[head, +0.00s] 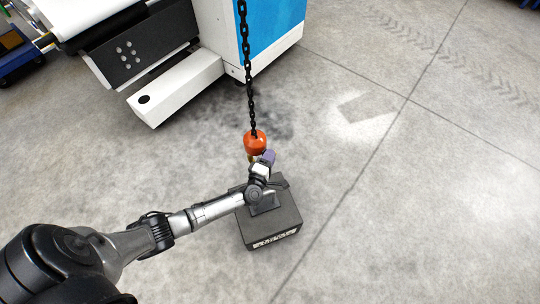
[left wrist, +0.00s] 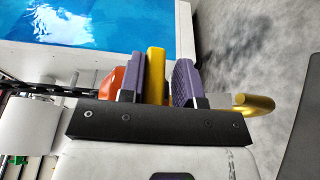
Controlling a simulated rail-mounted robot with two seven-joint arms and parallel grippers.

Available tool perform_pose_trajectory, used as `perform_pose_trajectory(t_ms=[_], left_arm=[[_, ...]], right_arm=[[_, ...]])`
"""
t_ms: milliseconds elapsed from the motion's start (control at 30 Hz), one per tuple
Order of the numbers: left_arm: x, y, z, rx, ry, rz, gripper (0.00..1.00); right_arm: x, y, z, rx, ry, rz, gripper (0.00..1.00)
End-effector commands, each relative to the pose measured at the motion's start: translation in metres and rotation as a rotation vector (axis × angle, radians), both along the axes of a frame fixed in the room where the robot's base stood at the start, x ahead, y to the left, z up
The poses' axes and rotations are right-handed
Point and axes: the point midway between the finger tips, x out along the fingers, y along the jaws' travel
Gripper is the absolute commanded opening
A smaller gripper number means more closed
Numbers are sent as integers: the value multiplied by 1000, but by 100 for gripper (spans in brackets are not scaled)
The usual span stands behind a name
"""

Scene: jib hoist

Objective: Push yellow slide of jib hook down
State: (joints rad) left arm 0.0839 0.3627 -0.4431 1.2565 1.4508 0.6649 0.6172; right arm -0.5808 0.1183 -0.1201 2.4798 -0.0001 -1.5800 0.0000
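The jib hook hangs on a black chain, with an orange body (head: 255,142) at its top. The orange body also shows in the left wrist view (left wrist: 113,90), left of the fingers. The gold hook end (left wrist: 256,104) curves out on the right there. The yellow slide (left wrist: 156,75) stands between the two purple fingers of my left gripper (left wrist: 160,75). It lies close against the left finger, with a narrow gap to the right finger, so the gripper looks open around it. In the head view the gripper partly hides the hook. My right gripper is not in view.
A dark grey box (head: 270,222) with a handle stands on the floor below the hook. A white and blue machine (head: 225,40) stands behind, left of the chain (head: 248,70). The concrete floor to the right is clear.

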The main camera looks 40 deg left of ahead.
Motion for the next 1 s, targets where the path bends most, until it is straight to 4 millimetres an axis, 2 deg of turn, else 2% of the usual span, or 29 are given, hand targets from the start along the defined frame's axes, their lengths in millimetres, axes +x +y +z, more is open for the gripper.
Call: perform_pose_trajectory(t_ms=[33,133,467,567,1000], left_arm=[[0,0,0,0,0,0,36],[0,0,0,0,-1,0,45],[-5,-2,3,1,-2,1,45],[-17,-5,4,-1,0,0,45],[-98,-28,3,0,1,0,45]], right_arm=[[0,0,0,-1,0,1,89],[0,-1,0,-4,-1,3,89],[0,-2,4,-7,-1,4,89],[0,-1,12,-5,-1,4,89],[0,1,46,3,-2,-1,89]])
